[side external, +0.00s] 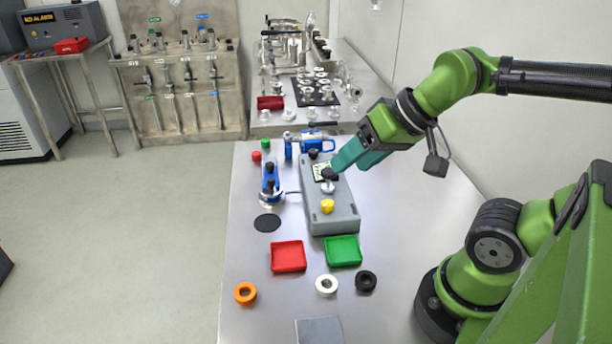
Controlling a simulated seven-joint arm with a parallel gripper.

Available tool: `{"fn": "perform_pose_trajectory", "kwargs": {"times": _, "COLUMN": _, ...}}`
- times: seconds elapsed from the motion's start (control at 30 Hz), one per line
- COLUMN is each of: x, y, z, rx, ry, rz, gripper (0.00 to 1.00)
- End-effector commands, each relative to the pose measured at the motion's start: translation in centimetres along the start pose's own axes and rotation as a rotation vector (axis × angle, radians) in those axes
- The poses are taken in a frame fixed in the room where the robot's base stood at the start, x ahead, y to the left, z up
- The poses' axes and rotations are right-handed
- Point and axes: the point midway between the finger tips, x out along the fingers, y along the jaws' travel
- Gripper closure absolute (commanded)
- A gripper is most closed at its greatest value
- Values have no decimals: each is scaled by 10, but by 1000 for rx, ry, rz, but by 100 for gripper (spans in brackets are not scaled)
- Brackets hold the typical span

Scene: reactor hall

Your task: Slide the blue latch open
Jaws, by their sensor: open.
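Two blue pieces stand on the steel table, and I cannot tell for certain which is the latch. One is an upright blue piece with black parts (270,178), left of a grey control box. The other is a blue fixture (312,140) with a black handle, behind the box. My gripper (333,171) has teal fingers and reaches in from the right, over the grey control box (340,213). Its tips are close to a black knob on the box; contact and the gap between them cannot be made out. It is apart from the upright blue piece.
A yellow knob (327,206) stands on the box. In front are a red tray (288,256), a green tray (343,251) and orange (245,293), white (327,284) and black (366,281) rings. The table's right side is mostly clear.

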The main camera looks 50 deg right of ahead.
Motion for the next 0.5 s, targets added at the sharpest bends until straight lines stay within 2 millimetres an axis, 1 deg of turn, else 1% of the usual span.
{"fn": "perform_pose_trajectory", "kwargs": {"times": 0.07, "x": 0, "y": 0, "z": 0, "rx": 0, "ry": 0, "rz": 0, "gripper": 44}}
{"fn": "perform_pose_trajectory", "kwargs": {"times": 0.1, "x": 0, "y": 0, "z": 0, "rx": 0, "ry": 0, "rz": 0, "gripper": 47}}
{"fn": "perform_pose_trajectory", "kwargs": {"times": 0.17, "x": 1, "y": 1, "z": 0, "rx": 4, "ry": -3, "rz": 3, "gripper": 48}}
{"fn": "perform_pose_trajectory", "kwargs": {"times": 0.23, "x": 7, "y": 4, "z": 1, "rx": 14, "ry": -26, "rz": 17, "gripper": 48}}
{"fn": "perform_pose_trajectory", "kwargs": {"times": 0.3, "x": 15, "y": 7, "z": -4, "rx": 29, "ry": -55, "rz": 37, "gripper": 48}}
{"fn": "perform_pose_trajectory", "kwargs": {"times": 0.37, "x": 23, "y": 9, "z": -14, "rx": 43, "ry": -79, "rz": 58, "gripper": 48}}
{"fn": "perform_pose_trajectory", "kwargs": {"times": 0.47, "x": 40, "y": 13, "z": -43, "rx": 41, "ry": -120, "rz": 96, "gripper": 48}}
{"fn": "perform_pose_trajectory", "kwargs": {"times": 0.5, "x": 48, "y": 15, "z": -56, "rx": 29, "ry": -135, "rz": 112, "gripper": 48}}
